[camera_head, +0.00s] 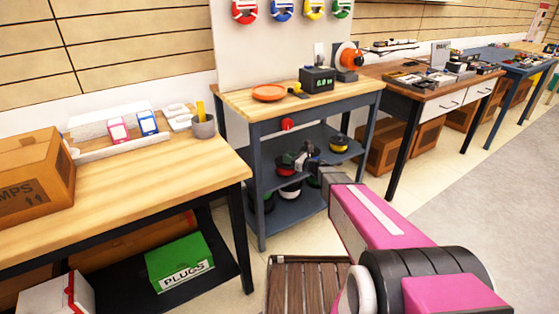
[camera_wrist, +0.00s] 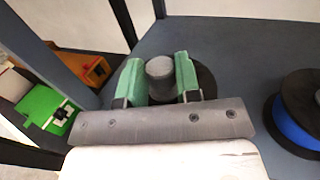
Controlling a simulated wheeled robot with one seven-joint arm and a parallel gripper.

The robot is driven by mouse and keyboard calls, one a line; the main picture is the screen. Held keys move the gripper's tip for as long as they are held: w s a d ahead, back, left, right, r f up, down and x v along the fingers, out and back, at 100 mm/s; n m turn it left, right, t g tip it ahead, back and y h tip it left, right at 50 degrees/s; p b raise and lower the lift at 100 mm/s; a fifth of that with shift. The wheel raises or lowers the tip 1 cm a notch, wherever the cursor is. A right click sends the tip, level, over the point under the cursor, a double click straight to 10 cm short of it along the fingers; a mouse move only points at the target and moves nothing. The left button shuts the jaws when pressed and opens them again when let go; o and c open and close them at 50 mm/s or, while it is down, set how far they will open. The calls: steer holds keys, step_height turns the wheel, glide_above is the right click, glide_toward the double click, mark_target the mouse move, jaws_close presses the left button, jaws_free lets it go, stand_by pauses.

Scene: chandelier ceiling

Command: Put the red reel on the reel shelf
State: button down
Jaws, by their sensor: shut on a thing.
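The red reel (camera_head: 284,159) has black flanges and shows in the head view at the upper shelf of the middle bench (camera_head: 318,140), partly hidden by my gripper. My gripper (camera_head: 304,158) reaches in under the bench top. In the wrist view, the green fingers of my gripper (camera_wrist: 160,78) are shut on the grey hub of a reel (camera_wrist: 159,68). Its dark flange shows behind the fingers, but its red part is hidden there. I cannot tell whether the reel touches the shelf.
A yellow reel (camera_head: 339,143) sits on the upper shelf to the right. A blue reel (camera_wrist: 294,126) lies right of my gripper in the wrist view. More reels (camera_head: 290,191) stand on the lower shelf. A bench leg (camera_head: 256,190) stands close on the left.

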mark_target(277, 159)
steer(key=x, duration=0.6)
steer(key=shift+a, duration=0.1)
steer(key=shift+f, duration=1.7)
steer(key=shift+f, duration=0.1)
steer(key=c, duration=0.8)
jaws_free()
